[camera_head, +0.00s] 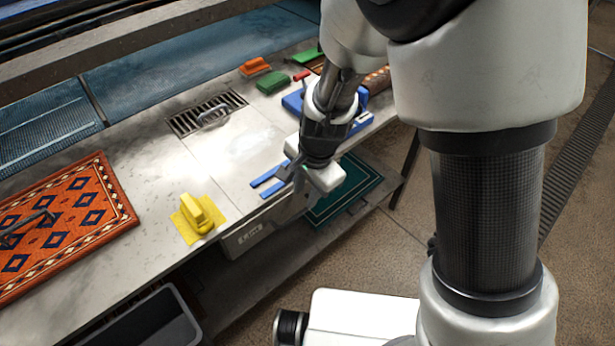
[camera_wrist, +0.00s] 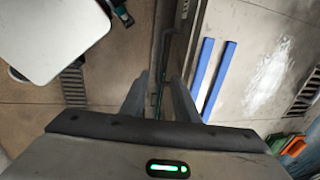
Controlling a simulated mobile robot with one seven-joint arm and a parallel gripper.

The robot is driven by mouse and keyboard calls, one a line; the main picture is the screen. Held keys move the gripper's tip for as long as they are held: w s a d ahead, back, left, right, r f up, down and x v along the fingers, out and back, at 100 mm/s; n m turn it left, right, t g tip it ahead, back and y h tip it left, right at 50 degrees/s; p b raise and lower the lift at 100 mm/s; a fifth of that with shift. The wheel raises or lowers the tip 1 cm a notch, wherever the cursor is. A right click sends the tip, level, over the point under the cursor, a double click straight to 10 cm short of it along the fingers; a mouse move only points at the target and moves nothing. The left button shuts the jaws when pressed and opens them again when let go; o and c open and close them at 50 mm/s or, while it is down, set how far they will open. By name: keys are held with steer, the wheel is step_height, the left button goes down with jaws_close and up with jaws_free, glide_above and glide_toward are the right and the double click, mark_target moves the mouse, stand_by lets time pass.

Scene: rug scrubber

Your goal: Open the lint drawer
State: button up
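The lint drawer appears to be the grey box front (camera_head: 248,238) with a faint label, under the table's front edge in the head view. Its right part is hidden by my gripper (camera_head: 287,174), which is at the table edge near two blue strips. In the wrist view my gripper (camera_wrist: 160,80) has its two fingers apart, with a clear gap between them. A thin dark bar (camera_wrist: 166,48), perhaps a handle, runs along the table edge just beyond the fingertips. I cannot tell whether the fingers touch anything.
A yellow scrub brush (camera_head: 200,214) on a yellow cloth stands left of the gripper. An orange patterned rug (camera_head: 62,225) lies further left. A metal grate (camera_head: 206,112) with a handle is set in the tabletop. A dark green mat (camera_head: 345,188) lies on the lower shelf.

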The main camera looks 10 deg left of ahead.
mark_target(301, 212)
steer(key=f, duration=0.2)
steer(key=f+b, duration=0.1)
steer(key=f, duration=0.2)
steer(key=w+a+f, duration=0.1)
steer(key=f, duration=0.2)
steer(key=shift+a+f+b, duration=0.1)
steer(key=shift+b, duration=0.25)
jaws_close()
